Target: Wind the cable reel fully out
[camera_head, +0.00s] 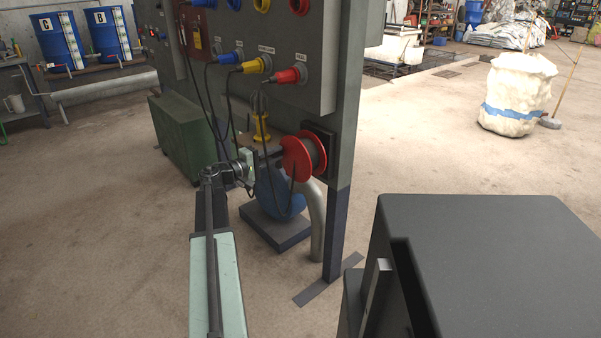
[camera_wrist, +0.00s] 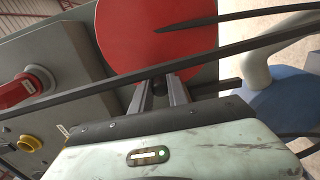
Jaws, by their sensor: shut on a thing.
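The cable reel (camera_head: 303,156) has red flanges around a grey drum and is mounted on the lower right part of the panel. In the wrist view its red flange (camera_wrist: 150,30) fills the top middle. My gripper (camera_wrist: 166,82) reaches to the lower part of that flange, its two fingers shut on a small dark piece, which appears to be the reel's handle. The grip itself is partly hidden behind a dark cable (camera_wrist: 100,76) crossing the wrist view. In the head view, my gripper is at the left of the reel. A dark cable also hangs below the reel.
The grey panel (camera_head: 300,75) carries red, yellow and blue plugs with hanging cables. A blue pump (camera_head: 268,190) on a plinth and a grey pipe (camera_head: 317,225) stand just below the reel. A green box (camera_head: 175,135) is at the left.

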